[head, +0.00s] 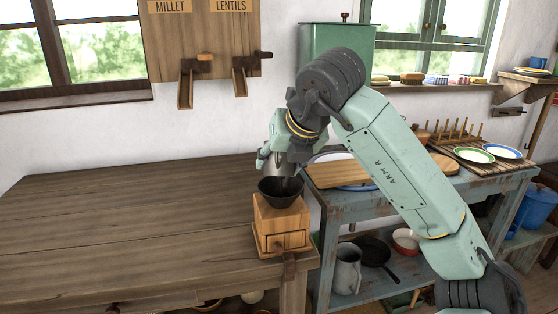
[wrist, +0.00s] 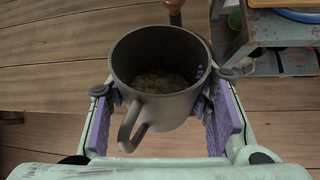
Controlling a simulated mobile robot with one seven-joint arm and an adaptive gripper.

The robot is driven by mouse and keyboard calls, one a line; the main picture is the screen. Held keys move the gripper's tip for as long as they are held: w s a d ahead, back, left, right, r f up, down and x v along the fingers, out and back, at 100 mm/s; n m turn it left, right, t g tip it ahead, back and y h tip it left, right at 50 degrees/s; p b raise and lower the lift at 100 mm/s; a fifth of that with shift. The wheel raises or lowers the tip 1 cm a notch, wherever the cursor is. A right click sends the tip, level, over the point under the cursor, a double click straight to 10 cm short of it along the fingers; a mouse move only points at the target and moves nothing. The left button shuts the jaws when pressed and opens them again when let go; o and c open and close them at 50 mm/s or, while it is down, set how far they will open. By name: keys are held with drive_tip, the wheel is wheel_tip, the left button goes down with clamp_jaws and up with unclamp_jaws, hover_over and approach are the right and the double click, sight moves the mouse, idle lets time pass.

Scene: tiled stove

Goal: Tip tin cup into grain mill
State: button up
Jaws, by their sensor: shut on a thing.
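The tin cup (wrist: 160,100) is grey with a handle on its near side, and a layer of small greenish-brown grain lies in its bottom. My gripper (wrist: 163,84) is shut on the cup, with a purple pad against each side. In the head view, the cup (head: 270,164) shows partly behind my wrist, just above the grain mill. The grain mill (head: 282,222) is a wooden box with a drawer and a black hopper (head: 281,190) on top. It stands at the right front corner of the wooden table. The cup's exact tilt is hard to tell.
The wooden table (head: 130,220) is bare left of the mill. A blue side table (head: 440,190) at right holds a cutting board (head: 338,174), plates and a dish rack. A mug (head: 347,268) and pan (head: 374,250) sit on its lower shelf. Millet and lentil chutes hang on the wall.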

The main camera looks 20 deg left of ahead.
drive_tip(key=shift+r+p, duration=0.15)
drive_tip(key=shift+p, duration=0.5)
drive_tip(key=shift+s+g+h+p, duration=0.1)
drive_tip(key=shift+g+h+p, duration=0.2)
drive_tip(key=shift+g+p, duration=0.7)
drive_tip(key=shift+m+g+p, duration=0.3)
drive_tip(key=shift+p, duration=0.65)
drive_tip(key=shift+g+h+p, duration=0.4)
drive_tip(key=shift+g+p, duration=0.1)
drive_tip(key=shift+p, duration=0.35)
drive_tip(key=shift+g+p, duration=0.5)
drive_tip(key=shift+p, duration=0.5)
drive_tip(key=shift+m+g+h+p, duration=0.3)
drive_tip(key=shift+g+p, duration=0.1)
drive_tip(key=shift+p, duration=0.35)
idle(0.5)
drive_tip(key=shift+f+g, duration=0.35)
drive_tip(key=shift+g, duration=0.65)
drive_tip(key=shift+h, duration=0.3)
